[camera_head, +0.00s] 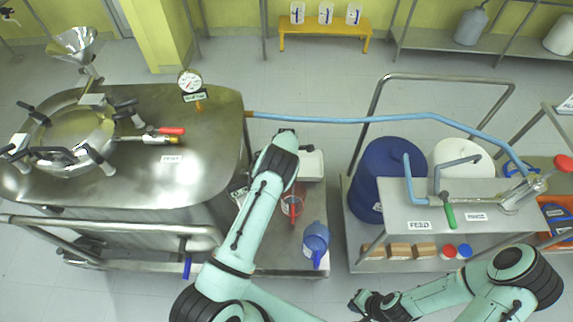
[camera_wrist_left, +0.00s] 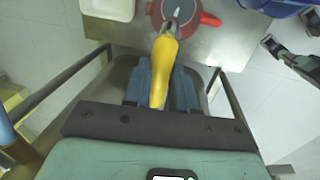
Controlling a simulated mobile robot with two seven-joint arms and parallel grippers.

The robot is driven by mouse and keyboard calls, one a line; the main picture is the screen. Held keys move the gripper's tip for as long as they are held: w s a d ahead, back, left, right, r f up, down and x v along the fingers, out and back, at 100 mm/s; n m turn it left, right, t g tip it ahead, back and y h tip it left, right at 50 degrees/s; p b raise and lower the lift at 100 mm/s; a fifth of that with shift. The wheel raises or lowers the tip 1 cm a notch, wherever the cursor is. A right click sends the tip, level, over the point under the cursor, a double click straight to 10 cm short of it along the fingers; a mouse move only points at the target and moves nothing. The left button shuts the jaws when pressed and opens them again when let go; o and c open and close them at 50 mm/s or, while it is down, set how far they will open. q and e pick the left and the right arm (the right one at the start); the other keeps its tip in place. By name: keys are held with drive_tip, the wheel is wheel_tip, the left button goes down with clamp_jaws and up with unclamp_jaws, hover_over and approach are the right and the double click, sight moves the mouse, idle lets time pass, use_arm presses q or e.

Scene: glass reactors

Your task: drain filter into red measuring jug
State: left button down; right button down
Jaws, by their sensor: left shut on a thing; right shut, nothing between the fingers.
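The red measuring jug (camera_head: 292,206) stands on the low steel shelf, partly behind my left arm. In the left wrist view its red rim and handle (camera_wrist_left: 208,19) show at the top, with a grey inside. My left gripper (camera_wrist_left: 160,85) is shut on a yellow handle (camera_wrist_left: 163,70). The handle's thin metal end points over the jug's opening; I cannot tell its height above it. In the head view the left fingers are hidden under the arm. The filter cannot be identified for sure. My right gripper (camera_head: 358,301) is shut and empty, low at the front.
A blue jug (camera_head: 316,240) stands close in front of the red one. A white container (camera_head: 312,164) is behind it. A large steel vessel (camera_head: 200,140) is at left. A steel cart with a blue drum (camera_head: 385,170) is at right, with a blue hose (camera_head: 370,118) between them.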

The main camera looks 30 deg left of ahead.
use_arm(q)
drive_tip(key=shift+r, duration=0.1)
drive_tip(key=c, duration=0.9)
unclamp_jaws()
drive_tip(key=shift+s+d+r+b, duration=0.2)
drive_tip(key=shift+s+r, duration=0.1)
drive_tip(key=shift+r, duration=1.9)
drive_tip(key=shift+s+d+r+b, duration=0.1)
drive_tip(key=shift+s+r+b, duration=0.2)
drive_tip(key=shift+r, duration=1.9)
drive_tip(key=shift+s+d+r+b, duration=0.15)
drive_tip(key=shift+s+r, duration=0.2)
drive_tip(key=shift+r, duration=1.85)
use_arm(e)
drive_tip(key=shift+s+f, duration=0.8)
drive_tip(key=shift+s, duration=0.25)
use_arm(q)
drive_tip(key=shift+f, duration=0.1)
